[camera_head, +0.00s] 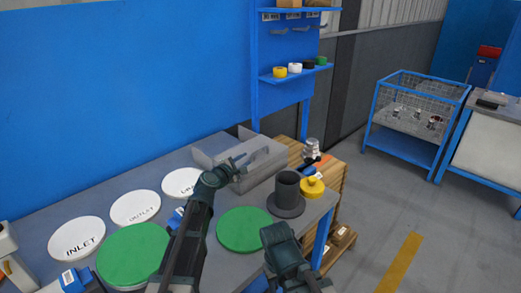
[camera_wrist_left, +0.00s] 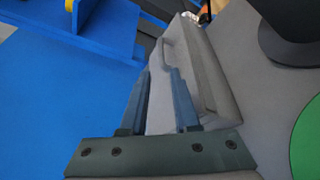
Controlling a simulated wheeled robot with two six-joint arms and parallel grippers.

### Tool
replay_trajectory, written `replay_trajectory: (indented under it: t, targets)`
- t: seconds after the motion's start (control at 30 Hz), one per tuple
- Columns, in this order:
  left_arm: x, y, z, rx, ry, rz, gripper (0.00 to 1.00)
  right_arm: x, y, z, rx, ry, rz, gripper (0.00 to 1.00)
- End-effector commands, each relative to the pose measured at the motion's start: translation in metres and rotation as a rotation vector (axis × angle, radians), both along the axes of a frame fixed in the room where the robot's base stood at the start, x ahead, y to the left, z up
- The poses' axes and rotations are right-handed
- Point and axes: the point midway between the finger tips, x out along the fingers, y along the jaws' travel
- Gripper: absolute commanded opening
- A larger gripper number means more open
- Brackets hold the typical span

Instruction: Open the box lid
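A grey box (camera_head: 262,160) stands at the back right of the workbench, in front of the blue wall. It also fills the middle of the left wrist view (camera_wrist_left: 205,75), with a thin handle-like bar near its upper edge. Whether its lid is raised is hard to tell. My left gripper (camera_head: 238,160) is at the box's near side. In the left wrist view its two fingers (camera_wrist_left: 158,72) are apart, with grey box surface behind the gap and nothing visibly held. Part of my right arm shows at the bottom; its fingers do not show.
Green discs (camera_head: 244,229) and white labelled discs (camera_head: 135,208) lie on the bench (camera_head: 60,215). A blue shelf (camera_head: 295,75) rises behind.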

Motion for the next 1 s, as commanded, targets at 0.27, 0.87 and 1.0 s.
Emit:
replay_trajectory:
  t: [0.27,0.87,1.0]
  targets:
    - [0.020,-0.010,-0.006,0.004,0.000,-0.003,0.30,0.000,0.000,-0.006,0.000,0.000,0.000,0.50]
    - [0.115,-0.057,-0.029,0.005,0.000,-0.005,0.30,0.000,0.000,-0.029,0.000,0.000,0.000,0.50]
    - [0.121,-0.060,-0.030,0.005,0.000,-0.003,0.30,0.000,0.000,-0.029,0.000,0.000,0.000,0.50]
